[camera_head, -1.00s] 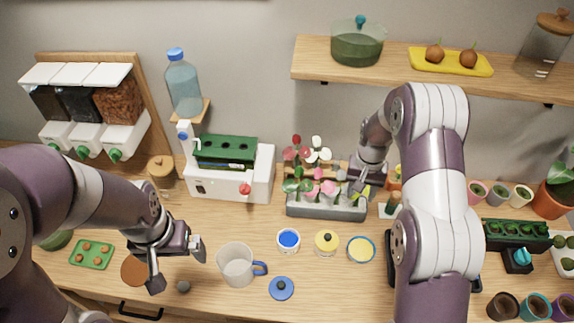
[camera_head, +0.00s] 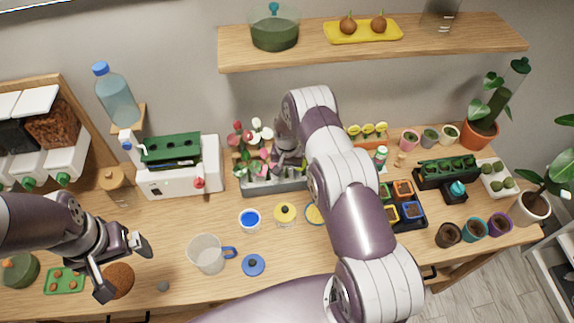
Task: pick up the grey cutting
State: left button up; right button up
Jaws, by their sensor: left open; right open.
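I cannot single out a grey cutting with certainty. A small grey round thing (camera_head: 163,286) lies on the table at the front left, right of my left gripper. Red, white and pink flowers (camera_head: 250,160) stand in a grey planter (camera_head: 272,185) at the back middle. My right gripper (camera_head: 290,168) is at the planter's right end, mostly hidden behind its own arm and the flowers; no held thing can be made out. My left gripper (camera_head: 122,270) is open and empty, above the left part of the table by a brown disc (camera_head: 119,284).
A clear mug (camera_head: 206,254), a blue lid (camera_head: 253,265) and small tubs stand in front of the planter. A black tray (camera_head: 410,222) with coloured pots is partly behind my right arm. A white machine (camera_head: 180,182) stands left; a shelf (camera_head: 370,42) hangs above.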

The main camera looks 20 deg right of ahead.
jog(key=shift+d+f, duration=0.1)
jog(key=shift+f, duration=0.05)
jog(key=shift+w, duration=0.2)
jog(key=shift+c, duration=1.2)
jog(key=shift+a, duration=0.3)
grip_shut()
pick_arm(q)
jog(key=shift+w+a+f, duration=0.1)
pick_arm(e)
jog(key=shift+d, duration=0.15)
